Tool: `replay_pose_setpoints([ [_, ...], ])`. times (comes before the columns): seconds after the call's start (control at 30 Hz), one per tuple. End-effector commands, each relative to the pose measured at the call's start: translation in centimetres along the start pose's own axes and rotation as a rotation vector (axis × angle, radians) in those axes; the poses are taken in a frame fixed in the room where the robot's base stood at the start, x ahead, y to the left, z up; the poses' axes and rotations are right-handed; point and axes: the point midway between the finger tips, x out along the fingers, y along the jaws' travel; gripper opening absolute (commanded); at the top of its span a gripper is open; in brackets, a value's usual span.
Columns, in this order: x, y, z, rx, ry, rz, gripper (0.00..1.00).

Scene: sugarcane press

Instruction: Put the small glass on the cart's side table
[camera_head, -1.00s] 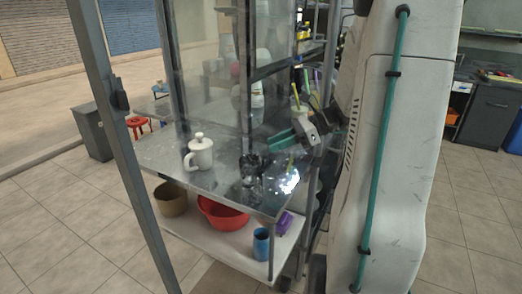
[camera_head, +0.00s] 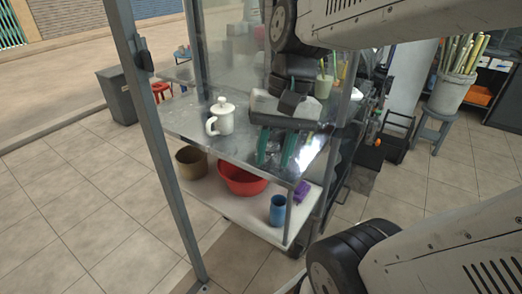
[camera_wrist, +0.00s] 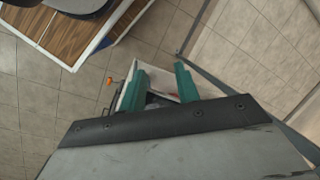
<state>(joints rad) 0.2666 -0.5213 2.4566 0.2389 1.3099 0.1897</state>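The cart's side table (camera_head: 190,122) is a grey metal shelf at mid-left in the head view. My gripper (camera_head: 277,152) is low over its right part, with its two teal fingers pointing down. In the wrist view the fingers (camera_wrist: 161,80) stand apart, and I make out no glass between them. A faint clear shape, seemingly the small glass (camera_head: 273,154), shows between the fingers at the table top in the head view. Its outline is unclear, and I cannot tell whether it touches the fingers.
A red bowl (camera_head: 240,182), a brown pot (camera_head: 191,161) and a blue cup (camera_head: 277,210) are on the shelf below. A grey post (camera_head: 150,140) rises in front at the left.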

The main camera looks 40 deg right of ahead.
Motion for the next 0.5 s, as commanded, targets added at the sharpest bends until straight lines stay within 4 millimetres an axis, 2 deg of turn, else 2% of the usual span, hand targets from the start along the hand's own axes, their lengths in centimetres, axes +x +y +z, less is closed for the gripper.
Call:
replay_pose_setpoints([
  [0.03, 0.1, -0.1, 1.4, -0.130, 0.049, 0.046, 0.32],
  [0.2, 0.5, 0.7, 3.4, -0.436, 0.168, 0.165, 0.32],
  [0.33, 0.5, 1.0, 3.9, -0.531, 0.204, 0.203, 0.32],
  [0.5, 0.5, 1.1, 3.9, -0.544, 0.210, 0.209, 0.32],
])
